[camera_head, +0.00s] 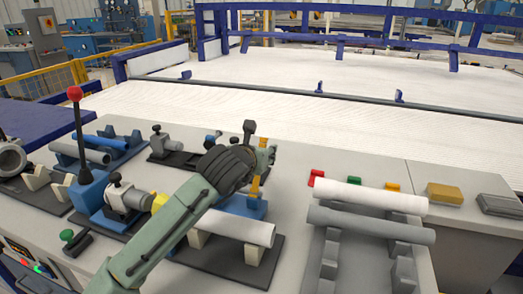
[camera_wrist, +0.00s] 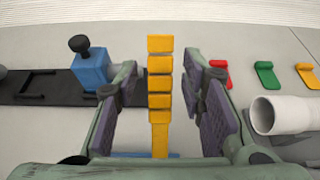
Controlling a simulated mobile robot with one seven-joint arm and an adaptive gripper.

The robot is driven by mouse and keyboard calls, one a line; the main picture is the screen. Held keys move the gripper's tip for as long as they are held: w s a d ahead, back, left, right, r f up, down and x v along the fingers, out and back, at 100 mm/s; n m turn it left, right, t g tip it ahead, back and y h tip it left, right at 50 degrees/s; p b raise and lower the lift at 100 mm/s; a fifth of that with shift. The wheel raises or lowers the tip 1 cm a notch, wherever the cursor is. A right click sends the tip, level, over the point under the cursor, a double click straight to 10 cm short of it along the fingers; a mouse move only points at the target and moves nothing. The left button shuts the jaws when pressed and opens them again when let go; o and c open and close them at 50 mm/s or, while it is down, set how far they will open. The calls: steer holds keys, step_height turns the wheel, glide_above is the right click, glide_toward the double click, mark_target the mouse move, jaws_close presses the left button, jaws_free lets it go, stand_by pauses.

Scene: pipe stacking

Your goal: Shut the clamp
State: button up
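A yellow ridged clamp handle (camera_wrist: 160,85) stands between the two fingers of my gripper (camera_wrist: 165,100) in the wrist view. The fingers are open, with a gap clearly visible on the handle's right side and a narrower one on its left. In the head view the handle (camera_head: 256,185) rises from a blue clamp base (camera_head: 246,206), partly hidden by my gripper (camera_head: 266,158). The handle looks raised there. A white pipe (camera_head: 232,225) lies on supports in front of the blue base. Whether the clamp's jaw touches a pipe is hidden.
A red-knobbed lever (camera_head: 78,130) stands at the left, near a silver pipe fitting (camera_head: 125,198). A white pipe (camera_head: 370,196) and a grey pipe (camera_head: 370,223) lie on a rack at the right. Red (camera_wrist: 220,73), green (camera_wrist: 266,75) and yellow (camera_wrist: 307,75) tabs lie behind.

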steer(key=shift+c, duration=0.3)
jaws_close()
stand_by(0.6)
